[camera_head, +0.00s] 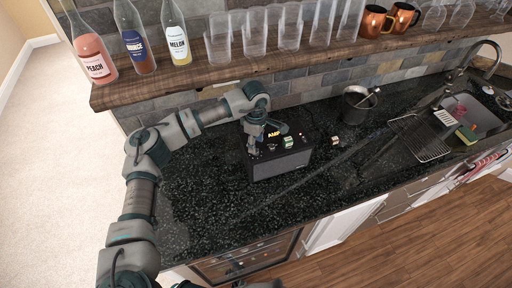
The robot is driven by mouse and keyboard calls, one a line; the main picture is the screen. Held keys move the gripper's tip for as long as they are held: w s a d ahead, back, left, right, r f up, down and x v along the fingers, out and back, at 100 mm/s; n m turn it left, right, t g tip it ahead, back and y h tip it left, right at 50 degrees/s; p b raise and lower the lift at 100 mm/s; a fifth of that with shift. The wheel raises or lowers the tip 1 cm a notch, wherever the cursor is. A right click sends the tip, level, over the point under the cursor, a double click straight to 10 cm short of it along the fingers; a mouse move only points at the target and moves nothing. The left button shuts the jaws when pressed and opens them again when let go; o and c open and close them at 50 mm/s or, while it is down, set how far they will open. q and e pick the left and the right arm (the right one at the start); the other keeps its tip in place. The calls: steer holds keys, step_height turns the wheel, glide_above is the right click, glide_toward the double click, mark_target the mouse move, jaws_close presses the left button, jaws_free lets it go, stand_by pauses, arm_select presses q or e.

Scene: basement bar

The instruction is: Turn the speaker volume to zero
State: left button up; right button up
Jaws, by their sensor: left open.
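The speaker (284,165) is a small black box with a dark front. It stands on the dark stone counter below the bottle shelf. Its top bears glowing yellow lettering (273,133) and small knobs. My left gripper (258,150) is open and points down over the left part of the speaker's top. Its fingers are close to a small knob there; I cannot tell if they touch it. The gripper hides part of the top, and the knob settings are too small to read. My right gripper is not in view.
A wooden shelf (215,75) with bottles, glasses and copper mugs (374,22) runs above my left arm. A dark pot (358,104), small dice-like blocks (335,140), a wire rack (420,138) and a sink lie right of the speaker. The counter's front left is clear.

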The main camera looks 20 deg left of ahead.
arm_select(q)
step_height(320, 180, up, 8)
stand_by(0.7)
